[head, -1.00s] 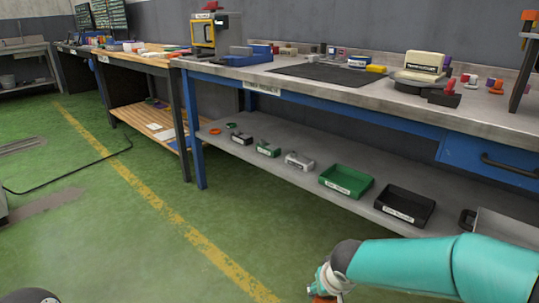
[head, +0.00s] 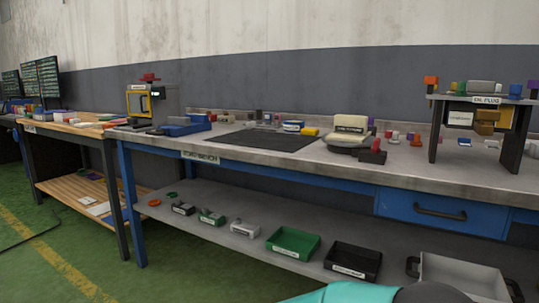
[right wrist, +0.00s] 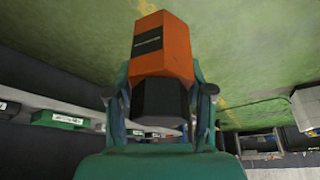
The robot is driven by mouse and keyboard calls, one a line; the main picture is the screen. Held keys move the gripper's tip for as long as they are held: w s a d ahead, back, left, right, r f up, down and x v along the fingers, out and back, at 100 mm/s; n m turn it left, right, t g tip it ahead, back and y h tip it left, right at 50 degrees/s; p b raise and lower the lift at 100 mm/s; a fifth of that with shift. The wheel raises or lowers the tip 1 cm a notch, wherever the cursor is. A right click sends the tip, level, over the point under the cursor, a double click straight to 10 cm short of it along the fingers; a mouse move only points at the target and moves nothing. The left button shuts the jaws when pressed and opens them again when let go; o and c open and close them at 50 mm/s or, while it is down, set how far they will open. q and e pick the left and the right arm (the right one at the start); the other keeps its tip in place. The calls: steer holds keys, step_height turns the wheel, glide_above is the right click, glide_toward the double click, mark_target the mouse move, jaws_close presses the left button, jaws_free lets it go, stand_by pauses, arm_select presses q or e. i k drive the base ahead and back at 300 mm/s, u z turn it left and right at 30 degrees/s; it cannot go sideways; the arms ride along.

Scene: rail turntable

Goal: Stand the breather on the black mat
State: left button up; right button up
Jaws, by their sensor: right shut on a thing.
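The black mat (head: 262,140) lies flat on the grey workbench top in the head view. In the right wrist view my right gripper (right wrist: 163,92) is shut on an orange block-shaped part with a black faceted end and a dark label (right wrist: 160,47). This held part appears to be the breather. It is off the bench, with green floor behind it. My right gripper is outside the head view, where only a piece of my teal arm shows at the bottom. My left gripper is in neither view.
A turntable (head: 345,149) with a cream box stands right of the mat. Small parts and a yellow block (head: 310,132) sit at the mat's back and right edges. A blue vise-like fixture (head: 187,126) is to the left. The lower shelf holds green (head: 292,244) and black (head: 352,261) trays.

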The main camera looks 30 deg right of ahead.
mark_target(282, 145)
steer(key=u, duration=0.15)
steer(key=i, duration=1.4)
steer(key=z, duration=1.05)
